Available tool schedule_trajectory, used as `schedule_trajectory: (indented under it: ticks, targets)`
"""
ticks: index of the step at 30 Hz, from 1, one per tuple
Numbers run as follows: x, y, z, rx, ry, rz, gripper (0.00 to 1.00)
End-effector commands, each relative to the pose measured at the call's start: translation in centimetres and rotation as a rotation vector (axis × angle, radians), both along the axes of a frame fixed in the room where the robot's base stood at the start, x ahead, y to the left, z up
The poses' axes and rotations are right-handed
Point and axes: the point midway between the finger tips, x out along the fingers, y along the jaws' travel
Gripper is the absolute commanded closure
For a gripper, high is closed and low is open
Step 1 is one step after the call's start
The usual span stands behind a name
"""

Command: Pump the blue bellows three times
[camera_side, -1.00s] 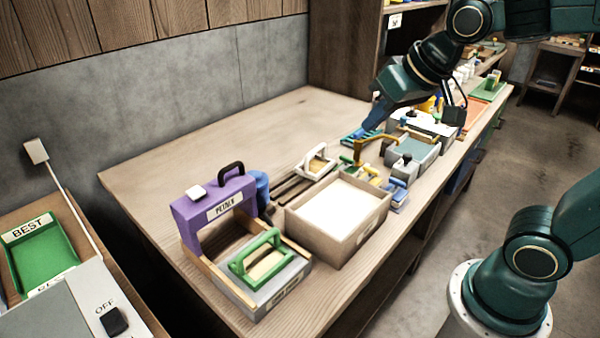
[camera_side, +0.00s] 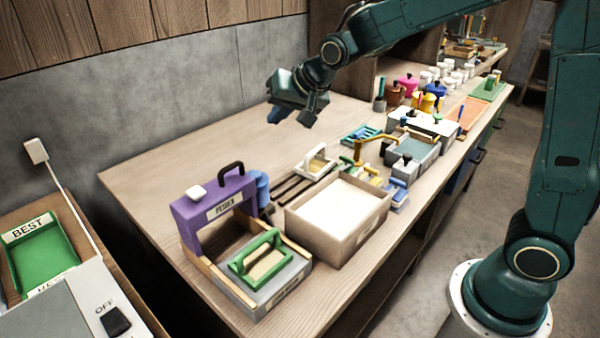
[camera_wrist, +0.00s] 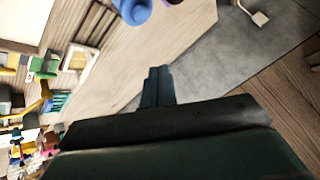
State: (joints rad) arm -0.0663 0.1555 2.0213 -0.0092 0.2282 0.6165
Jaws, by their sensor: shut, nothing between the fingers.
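A blue rounded object (camera_side: 262,186), which looks like the bellows, stands on the bench just behind the purple frame (camera_side: 196,212). Its lower part is partly hidden by the frame. In the wrist view a blue round shape (camera_wrist: 132,10) shows at the top edge, cut off by the picture. My gripper (camera_side: 274,116) is up in the air above the back of the bench, apart from the blue object and higher than it. In the wrist view its fingertips (camera_wrist: 158,72) are together, with nothing between them.
A box with a white filling (camera_side: 340,210) and a white-framed tool (camera_side: 316,162) stand right of the blue object. A green-handled mould (camera_side: 262,262) lies in front of the purple frame. The bench's back left is bare wood. Several pots and tools crowd the far right.

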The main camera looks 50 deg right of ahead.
Motion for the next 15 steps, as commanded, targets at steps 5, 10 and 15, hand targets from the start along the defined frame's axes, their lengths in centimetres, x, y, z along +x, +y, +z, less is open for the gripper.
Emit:
schedule_trajectory:
  ticks: [5, 10, 15]
  targets:
    - [3.2, 0.7, -2.2, 0.049, -0.019, -0.041, 1.00]
    - [5.5, 1.2, -3.8, 0.088, -0.037, -0.073, 1.00]
    - [6.7, 1.4, -4.7, 0.111, -0.049, -0.091, 1.00]
